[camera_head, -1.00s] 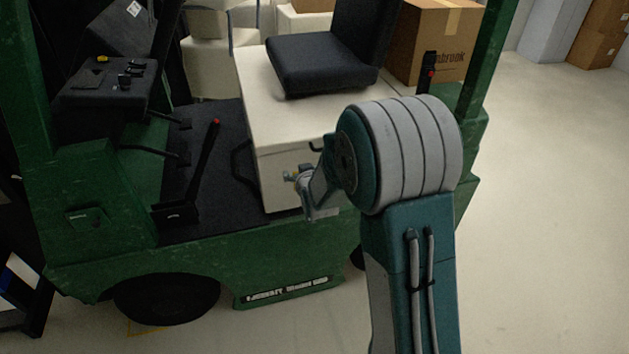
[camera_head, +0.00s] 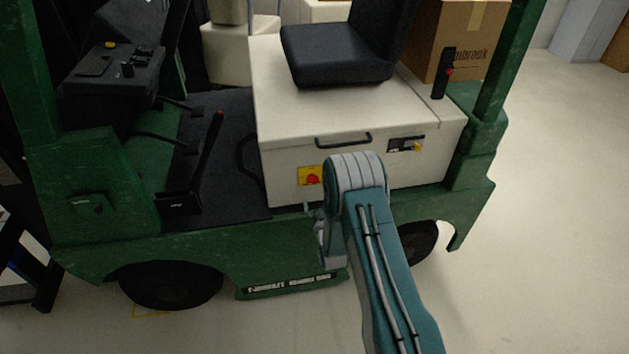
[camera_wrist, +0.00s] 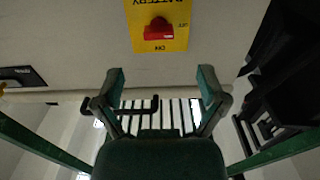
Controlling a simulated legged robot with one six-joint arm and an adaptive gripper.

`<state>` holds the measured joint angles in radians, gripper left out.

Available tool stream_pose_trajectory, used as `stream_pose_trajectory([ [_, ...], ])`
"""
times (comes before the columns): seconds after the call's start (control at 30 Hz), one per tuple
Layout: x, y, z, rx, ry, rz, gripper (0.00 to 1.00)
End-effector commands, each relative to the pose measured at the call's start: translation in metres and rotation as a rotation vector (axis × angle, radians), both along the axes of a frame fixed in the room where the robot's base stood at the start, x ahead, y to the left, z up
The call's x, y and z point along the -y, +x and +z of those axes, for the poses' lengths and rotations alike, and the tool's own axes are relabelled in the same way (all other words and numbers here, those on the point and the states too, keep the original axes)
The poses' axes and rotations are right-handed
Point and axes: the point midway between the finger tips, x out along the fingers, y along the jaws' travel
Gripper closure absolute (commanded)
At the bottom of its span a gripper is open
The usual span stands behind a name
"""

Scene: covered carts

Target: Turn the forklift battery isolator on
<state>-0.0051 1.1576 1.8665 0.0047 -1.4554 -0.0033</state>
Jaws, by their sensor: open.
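The battery isolator is a red knob (camera_head: 313,180) on a yellow plate (camera_head: 303,172), on the side of the forklift's cream battery box (camera_head: 285,165). In the wrist view the red knob (camera_wrist: 158,30) is at the top centre on its yellow plate (camera_wrist: 145,46), with the lettering upside down. My gripper (camera_wrist: 161,84) is open and empty, its two fingers spread apart, and the knob shows beyond the fingertips without contact.
The black seat (camera_head: 338,55) sits on the box, with a dark handle (camera_head: 343,139) and a small dark panel (camera_head: 405,146) on its side. A black lever (camera_head: 206,160) stands on the floor left of the isolator. Open floor lies to the right (camera_head: 560,200).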

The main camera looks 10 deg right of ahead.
Motion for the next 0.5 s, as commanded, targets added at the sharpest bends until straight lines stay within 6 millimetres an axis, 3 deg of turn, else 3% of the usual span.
stream_pose_trajectory([
  [0.3,0.004,0.055,0.0,0.001,0.005,-0.001,0.09],
  [0.5,0.003,0.082,0.0,0.0,0.003,-0.001,0.09],
])
